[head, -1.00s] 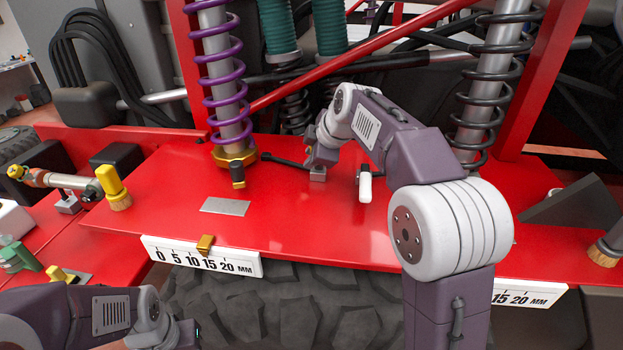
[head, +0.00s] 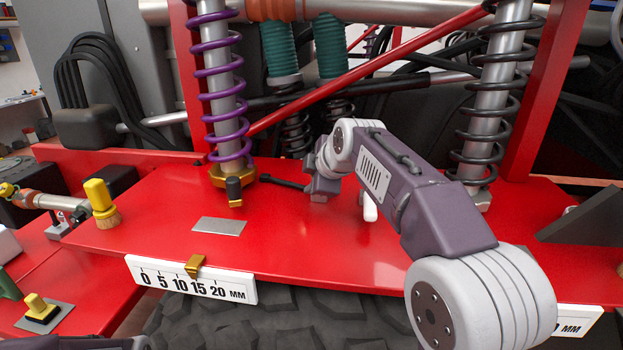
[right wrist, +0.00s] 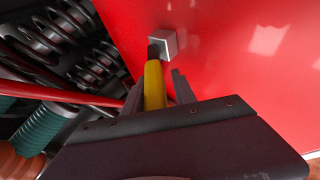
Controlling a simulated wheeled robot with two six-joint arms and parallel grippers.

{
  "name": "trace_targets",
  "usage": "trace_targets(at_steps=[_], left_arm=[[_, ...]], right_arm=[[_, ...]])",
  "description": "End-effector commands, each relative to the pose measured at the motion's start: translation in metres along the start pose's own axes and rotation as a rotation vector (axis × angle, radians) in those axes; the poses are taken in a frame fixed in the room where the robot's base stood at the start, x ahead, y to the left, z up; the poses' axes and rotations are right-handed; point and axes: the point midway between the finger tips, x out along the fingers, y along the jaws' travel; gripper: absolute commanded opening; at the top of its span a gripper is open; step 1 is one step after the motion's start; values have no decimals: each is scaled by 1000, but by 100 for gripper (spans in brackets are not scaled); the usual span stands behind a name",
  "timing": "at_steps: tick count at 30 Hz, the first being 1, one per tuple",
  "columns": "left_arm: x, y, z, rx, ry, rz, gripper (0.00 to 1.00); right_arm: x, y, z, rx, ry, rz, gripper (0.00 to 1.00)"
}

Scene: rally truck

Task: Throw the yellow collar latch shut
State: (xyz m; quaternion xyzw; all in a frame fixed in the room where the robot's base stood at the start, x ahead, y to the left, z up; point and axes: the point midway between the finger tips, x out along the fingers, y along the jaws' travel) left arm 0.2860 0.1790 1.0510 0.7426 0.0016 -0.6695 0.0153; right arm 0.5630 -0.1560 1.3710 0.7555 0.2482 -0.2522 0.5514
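In the right wrist view a yellow lever (right wrist: 153,86) with a dark end lies between the fingers of my right gripper (right wrist: 156,92). The fingers stand apart, with a gap visible on the lever's right. The dark end meets a small silver block (right wrist: 163,42) on the red deck. In the head view my right gripper (head: 324,184) is low over the deck, right of the gold collar (head: 232,176) under the purple spring. Its wrist hides the yellow lever there. A black rod (head: 283,182) reaches from near the collar towards the gripper. My left gripper is out of view.
A white handle (head: 370,207) stands beside my right arm. A black-and-gold knob (head: 235,190) sits before the collar. A yellow-handled brush (head: 101,203) and a millimetre scale (head: 190,281) are at left.

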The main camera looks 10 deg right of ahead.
Motion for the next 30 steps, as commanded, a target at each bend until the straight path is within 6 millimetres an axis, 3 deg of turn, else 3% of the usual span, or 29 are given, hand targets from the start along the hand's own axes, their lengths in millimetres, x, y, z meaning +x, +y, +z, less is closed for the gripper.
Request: trace_targets(at_steps=[11,22,30], left_arm=[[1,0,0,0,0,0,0],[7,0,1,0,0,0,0],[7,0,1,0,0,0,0]], right_arm=[[-5,2,-1,0,3,8,44],[-79,2,1,1,2,9,44],[-92,1,1,1,2,4,44]])
